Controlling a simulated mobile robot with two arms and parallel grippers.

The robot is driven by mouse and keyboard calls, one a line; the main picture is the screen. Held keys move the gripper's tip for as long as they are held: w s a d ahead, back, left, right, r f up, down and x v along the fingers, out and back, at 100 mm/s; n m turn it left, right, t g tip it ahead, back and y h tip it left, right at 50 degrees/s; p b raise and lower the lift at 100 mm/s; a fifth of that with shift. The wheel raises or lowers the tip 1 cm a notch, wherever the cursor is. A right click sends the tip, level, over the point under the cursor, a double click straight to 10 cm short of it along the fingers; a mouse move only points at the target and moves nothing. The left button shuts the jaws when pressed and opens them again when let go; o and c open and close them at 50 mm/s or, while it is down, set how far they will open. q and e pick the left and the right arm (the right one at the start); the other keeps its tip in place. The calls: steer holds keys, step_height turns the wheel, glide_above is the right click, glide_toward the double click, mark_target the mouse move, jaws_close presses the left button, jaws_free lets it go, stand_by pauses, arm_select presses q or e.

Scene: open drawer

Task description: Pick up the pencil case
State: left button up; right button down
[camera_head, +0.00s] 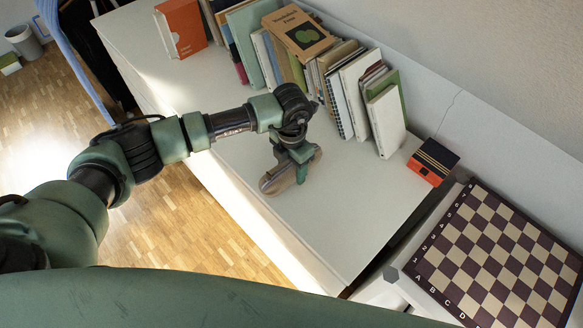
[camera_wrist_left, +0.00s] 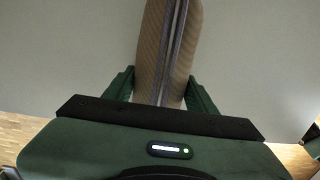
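The pencil case (camera_head: 272,184) is long, rounded and tan-brown. In the head view it is at the white cabinet top, partly hidden under my left gripper (camera_head: 296,163). In the left wrist view the pencil case (camera_wrist_left: 151,40) runs away from the gripper, with a dark zipper along its middle. The two green fingers of my left gripper (camera_wrist_left: 161,80) stand on either side of its near end, very close to its sides. I cannot tell whether they press on it or whether it is lifted. My right gripper is not in view.
Behind stands a row of books (camera_head: 350,100), with a brown book (camera_head: 297,33) lying on top. An orange book (camera_head: 182,28) stands far left. A black-and-orange box (camera_head: 433,162) sits near the right edge. A chessboard (camera_head: 500,255) is at right. The white top (camera_head: 345,215) around the case is clear.

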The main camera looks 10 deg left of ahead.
arm_select(q)
steer(key=shift+r, duration=0.1)
steer(key=shift+w+r, duration=0.1)
steer(key=shift+r, duration=0.4)
step_height(320, 180, up, 19)
steer(key=b, duration=0.4)
steer(key=s+a+f+m, duration=0.2)
steer(key=s+a+m, duration=0.2)
steer(key=m, duration=1)
steer(key=s+a+f+m, duration=0.2)
steer(key=s+a+m, duration=0.2)
steer(key=s+m, duration=0.6)
steer(key=m, duration=0.5)
steer(key=shift+a+f, duration=0.2)
steer(key=shift+a, duration=0.05)
